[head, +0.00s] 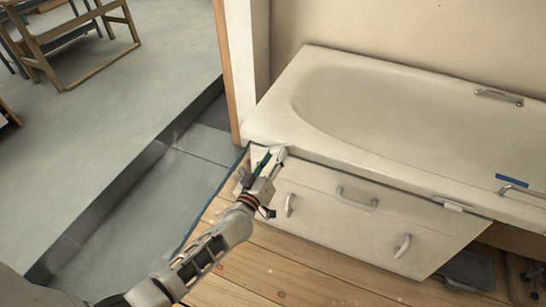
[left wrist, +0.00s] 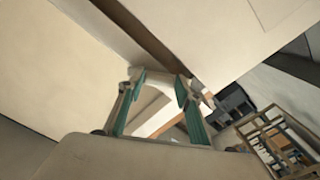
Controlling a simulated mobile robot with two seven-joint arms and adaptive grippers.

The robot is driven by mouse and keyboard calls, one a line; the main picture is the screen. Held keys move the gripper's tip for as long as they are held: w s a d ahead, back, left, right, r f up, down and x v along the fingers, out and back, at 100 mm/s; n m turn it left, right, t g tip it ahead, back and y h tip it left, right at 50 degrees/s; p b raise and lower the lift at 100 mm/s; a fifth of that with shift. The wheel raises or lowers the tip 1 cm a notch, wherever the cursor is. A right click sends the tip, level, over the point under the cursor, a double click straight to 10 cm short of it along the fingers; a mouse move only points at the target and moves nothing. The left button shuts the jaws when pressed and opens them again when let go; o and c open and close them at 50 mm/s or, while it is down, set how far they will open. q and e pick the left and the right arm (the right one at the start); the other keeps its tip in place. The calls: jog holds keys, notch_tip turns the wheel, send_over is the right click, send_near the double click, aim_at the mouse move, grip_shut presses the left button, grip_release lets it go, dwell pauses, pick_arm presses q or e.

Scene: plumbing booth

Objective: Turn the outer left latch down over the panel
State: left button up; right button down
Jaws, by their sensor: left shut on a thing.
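The white panel (head: 340,232) stands under the front rim of the bathtub (head: 380,108). My left gripper (head: 273,154) is at the panel's upper left corner, just below the bath rim. Its green-sided fingers also show in the left wrist view (left wrist: 159,84), with a small pale piece (left wrist: 157,77) between their tips. The fingers are shut on this piece, which appears to be the outer left latch. In the head view the gripper mostly hides it, and I cannot tell its exact angle. My right gripper is not in view.
The panel carries grey handles (head: 357,198), and another latch (head: 452,206) sits farther right under the rim. A grab rail (head: 498,97) and a blue strip (head: 512,181) are on the bath. A wooden post (head: 228,75) stands left of the tub. Plank floor (head: 290,270) in front is clear.

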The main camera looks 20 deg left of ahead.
pick_arm(q)
jog(key=n, duration=0.2)
jog(key=shift+n, duration=0.4)
jog(key=n, duration=0.2)
jog(key=shift+n, duration=0.4)
jog(key=shift+d+n, duration=0.1)
jog(key=shift+n, duration=1.1)
jog(key=shift+r+n, duration=0.1)
jog(key=shift+n, duration=1)
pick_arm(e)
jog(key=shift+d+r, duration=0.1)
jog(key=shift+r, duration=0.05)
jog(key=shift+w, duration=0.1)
pick_arm(q)
jog(key=o, duration=1.1)
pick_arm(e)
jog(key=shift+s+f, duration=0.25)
